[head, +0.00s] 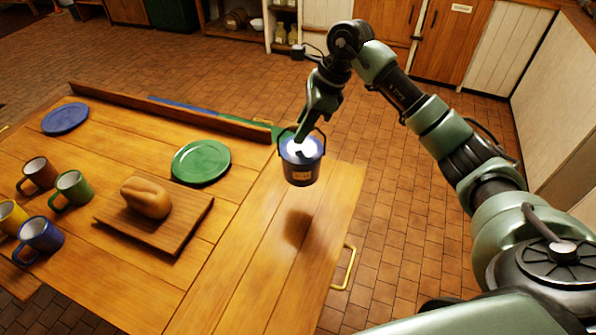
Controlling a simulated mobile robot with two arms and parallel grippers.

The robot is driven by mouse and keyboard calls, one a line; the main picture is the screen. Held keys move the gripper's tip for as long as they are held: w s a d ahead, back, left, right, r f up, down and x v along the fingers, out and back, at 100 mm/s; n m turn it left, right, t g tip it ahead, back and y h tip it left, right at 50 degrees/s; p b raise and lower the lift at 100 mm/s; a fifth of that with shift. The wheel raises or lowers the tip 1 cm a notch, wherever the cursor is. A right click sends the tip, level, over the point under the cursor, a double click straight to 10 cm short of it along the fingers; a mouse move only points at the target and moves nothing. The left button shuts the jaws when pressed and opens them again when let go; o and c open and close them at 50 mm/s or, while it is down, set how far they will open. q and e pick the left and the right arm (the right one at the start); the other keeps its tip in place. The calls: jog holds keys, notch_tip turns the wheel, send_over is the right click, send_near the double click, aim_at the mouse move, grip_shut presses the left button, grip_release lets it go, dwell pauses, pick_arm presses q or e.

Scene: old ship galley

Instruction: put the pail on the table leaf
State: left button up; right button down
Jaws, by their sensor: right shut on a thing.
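The table leaf (275,260) is the bare wooden section at the table's right side. The pail's shadow falls on the leaf below it, so the pail is clear of the surface. My left gripper is not in view.
A green plate (201,162), a blue plate (65,118), a bread loaf (146,198) on a wooden board (185,214) and several mugs (73,190) stand on the main table. A raised rail (170,112) runs along the far edge. A brass handle (344,268) sticks out beside the leaf.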

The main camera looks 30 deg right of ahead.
aim_at(321, 132)
notch_tip(321, 132, down, 12)
jog(key=shift+f+p, duration=0.1)
jog(key=shift+p, duration=1.15)
jog(key=c, duration=1.3)
grip_release()
jog(key=shift+f, duration=0.1)
jog(key=shift+d+r, duration=0.1)
jog(key=shift+r, duration=0.3)
jog(key=b+v, duration=0.3)
jog(key=v, duration=0.8)
jog(key=shift+s+r+b, duration=0.1)
jog(key=shift+r+b, duration=0.1)
jog(key=shift+b, duration=0.15)
